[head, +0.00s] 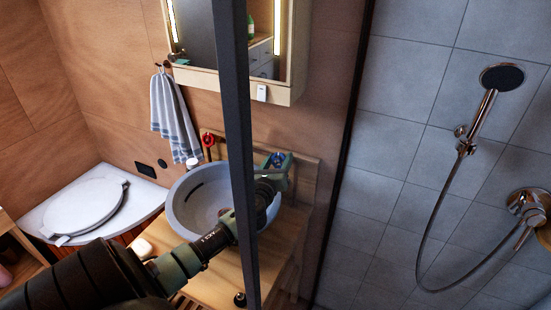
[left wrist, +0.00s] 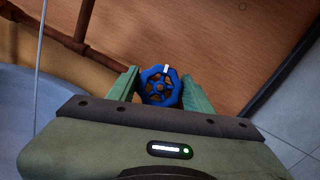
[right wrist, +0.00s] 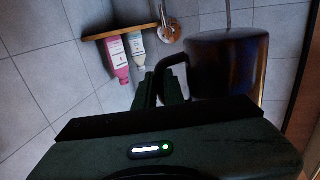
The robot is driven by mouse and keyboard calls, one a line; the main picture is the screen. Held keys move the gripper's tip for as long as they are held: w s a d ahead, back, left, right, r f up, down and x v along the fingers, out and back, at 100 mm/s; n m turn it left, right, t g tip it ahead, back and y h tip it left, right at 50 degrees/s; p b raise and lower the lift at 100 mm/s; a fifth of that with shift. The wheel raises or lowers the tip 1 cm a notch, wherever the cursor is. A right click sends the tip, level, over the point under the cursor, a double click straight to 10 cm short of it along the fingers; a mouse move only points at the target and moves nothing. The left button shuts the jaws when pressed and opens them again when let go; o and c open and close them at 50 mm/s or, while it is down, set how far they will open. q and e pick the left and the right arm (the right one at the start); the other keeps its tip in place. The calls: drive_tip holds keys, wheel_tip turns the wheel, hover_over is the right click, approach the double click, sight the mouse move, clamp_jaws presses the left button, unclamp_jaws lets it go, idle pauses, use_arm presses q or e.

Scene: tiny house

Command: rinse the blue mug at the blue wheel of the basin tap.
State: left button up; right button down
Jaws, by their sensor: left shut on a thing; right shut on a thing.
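The blue wheel (head: 279,158) of the tap is at the back right of the grey basin (head: 181,205) in the head view. My left gripper (head: 276,172) is at the wheel. In the left wrist view the blue wheel (left wrist: 160,88) sits between both fingers, which are shut on it. In the right wrist view a large dark mug (right wrist: 228,68) has its handle (right wrist: 178,66) between the fingers of my right gripper (right wrist: 165,88), shut on it. Its blue colour barely shows in the dim light. The mug and right gripper are not in the head view.
A red wheel (head: 208,141) is on the wall left of the blue one. A dark upright post (head: 237,100) crosses the head view and hides part of the basin. A shower head (head: 501,77) is at right. A shelf (right wrist: 120,32) with bottles shows in the right wrist view.

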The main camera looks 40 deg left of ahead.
use_arm(q)
drive_tip(key=n+g+y+p, duration=0.1)
drive_tip(key=n, duration=0.2)
drive_tip(key=n+g+y+p, duration=0.1)
drive_tip(key=n, duration=0.2)
drive_tip(key=shift+r+n+p, duration=0.1)
drive_tip(key=shift+n+p, duration=0.2)
drive_tip(key=shift+n, duration=0.1)
use_arm(e)
wheel_tip(320, 180, up, 3)
drive_tip(key=shift+r, duration=0.1)
use_arm(q)
drive_tip(key=shift+g, duration=0.3)
drive_tip(key=o, duration=1.4)
drive_tip(key=shift+c, duration=0.2)
drive_tip(key=shift+s+d, duration=0.1)
drive_tip(key=shift+s+d, duration=0.2)
use_arm(e)
wheel_tip(320, 180, down, 2)
drive_tip(key=shift+f+b, duration=0.1)
drive_tip(key=shift+b, duration=0.95)
use_arm(q)
drive_tip(key=v, duration=1.1)
drive_tip(key=shift+s, duration=0.2)
